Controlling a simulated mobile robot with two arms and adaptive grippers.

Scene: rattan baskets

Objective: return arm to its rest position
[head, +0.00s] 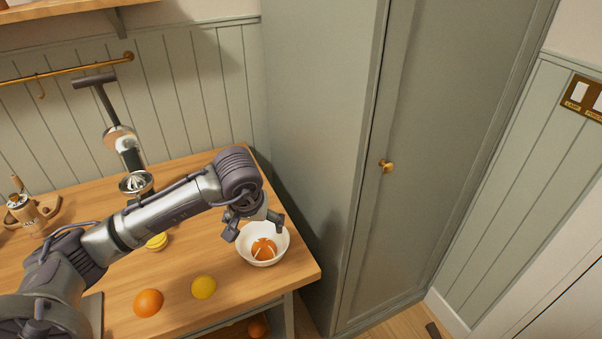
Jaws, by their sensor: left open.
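My left arm reaches in from the left across the wooden counter. My left gripper (252,229) is open and empty, with its fingers spread over the far rim of a white bowl (282,252). Inside the bowl is an orange fruit piece (264,248) with pale streaks. My right gripper is not in view.
An orange (148,303) and a lemon (204,287) lie on the counter (240,290). A yellow item (156,241) sits partly behind my arm. A juicer press (122,150) and a grinder (22,208) stand at the back. A tall cabinet (400,170) borders the right.

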